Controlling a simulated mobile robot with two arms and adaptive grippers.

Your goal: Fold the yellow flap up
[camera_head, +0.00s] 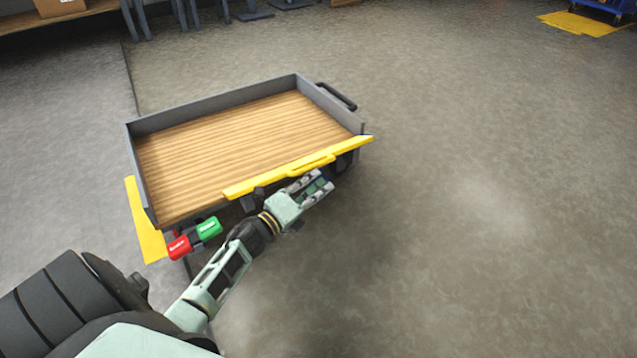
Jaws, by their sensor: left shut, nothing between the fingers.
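The yellow flap (282,172) runs along the near right side of a grey cart with a wooden bed (240,140). It shows as a narrow strip, with a short raised part near its middle, and its exact tilt is hard to tell. My left gripper (322,186) is shut and empty. It is just outside the cart, close beside and below the middle of the flap in the picture. I cannot tell whether it touches the flap. My right gripper is not in view.
A red handle (179,247) and a green handle (208,228) stick out at the cart's near corner. A second yellow panel (146,222) shows at its left side. A black push handle (337,96) is at the far right corner. The floor to the right is clear.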

